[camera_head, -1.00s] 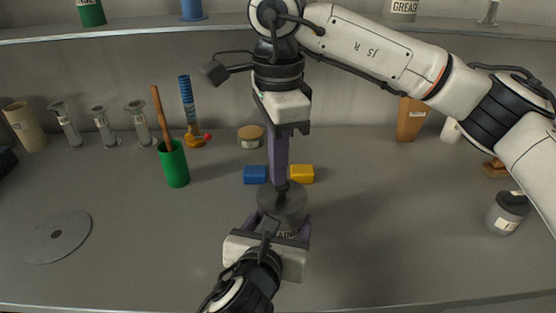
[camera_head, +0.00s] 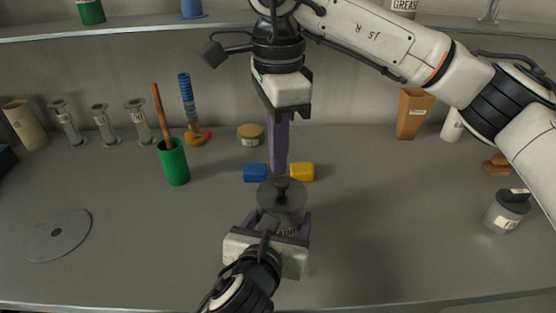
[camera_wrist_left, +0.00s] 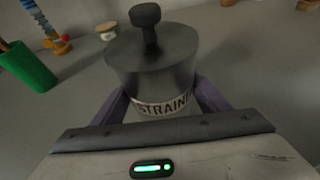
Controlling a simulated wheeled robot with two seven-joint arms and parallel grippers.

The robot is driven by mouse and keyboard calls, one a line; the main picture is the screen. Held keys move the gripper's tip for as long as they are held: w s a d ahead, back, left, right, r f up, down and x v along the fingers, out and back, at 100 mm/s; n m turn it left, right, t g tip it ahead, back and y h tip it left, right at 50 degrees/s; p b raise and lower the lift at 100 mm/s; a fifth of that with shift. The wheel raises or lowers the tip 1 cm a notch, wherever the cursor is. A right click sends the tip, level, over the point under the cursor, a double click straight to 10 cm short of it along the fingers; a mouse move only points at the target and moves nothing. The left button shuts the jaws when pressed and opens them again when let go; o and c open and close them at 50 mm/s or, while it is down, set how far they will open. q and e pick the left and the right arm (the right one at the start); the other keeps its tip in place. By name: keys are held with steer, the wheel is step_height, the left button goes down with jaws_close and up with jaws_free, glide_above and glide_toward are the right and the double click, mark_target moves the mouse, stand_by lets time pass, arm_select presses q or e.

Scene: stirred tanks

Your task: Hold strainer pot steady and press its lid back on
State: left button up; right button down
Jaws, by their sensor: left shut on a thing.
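The strainer pot, labelled "STRAIN…", shows in the left wrist view (camera_wrist_left: 165,104) with its dark grey lid (camera_wrist_left: 155,48) on top. The lid has a black knob and looks level on the pot; no gap shows between them. In the head view the lid (camera_head: 283,206) hides most of the pot. My left gripper (camera_head: 283,228) is shut around the pot's body from the near side, and the pot stands upright. My right gripper (camera_head: 278,170) points down just above the knob, its purple fingers seen edge-on, so their opening is hidden.
A blue block (camera_head: 255,173) and a yellow block (camera_head: 302,172) lie just behind the pot. A green cup (camera_head: 174,165) with a brown stick stands left. A flat grey disc (camera_head: 57,236) lies far left, a grey jar (camera_head: 508,211) right. The counter beside the pot is clear.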

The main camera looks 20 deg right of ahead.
steer(key=shift+r, duration=2.25)
arm_select(q)
steer(key=o, duration=1.2)
